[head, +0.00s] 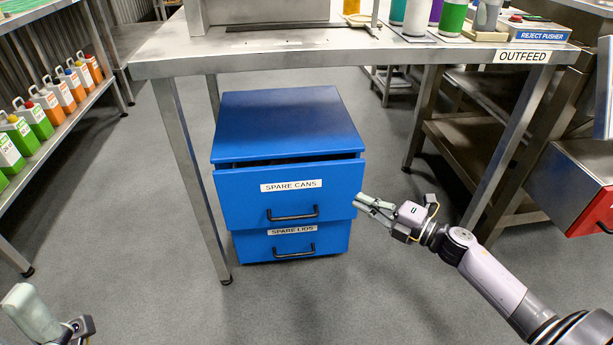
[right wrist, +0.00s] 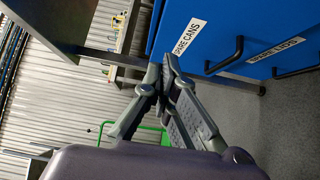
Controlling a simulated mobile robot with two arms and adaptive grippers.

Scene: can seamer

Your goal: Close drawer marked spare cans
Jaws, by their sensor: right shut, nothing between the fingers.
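The blue drawer marked SPARE CANS (head: 240,203) is the upper one of a blue cabinet (head: 285,120) under the steel table. Its front stands out past the SPARE LIDS drawer below, with a dark gap under the cabinet top, so it is partly open. Its black handle (head: 292,214) is free. My right gripper (head: 361,203) is shut and empty, its tips at the right edge of the drawer front; I cannot tell if they touch. The right wrist view shows its closed fingers (right wrist: 167,78) near the drawer front (right wrist: 228,22). My left gripper (head: 40,315) shows only partly at the lower left.
The SPARE LIDS drawer (head: 337,238) looks shut. Table legs (head: 190,180) stand left and right of the cabinet. A red-fronted box (head: 578,190) is at the right. A shelf with coloured bottles (head: 45,108) is at the left. The floor in front is clear.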

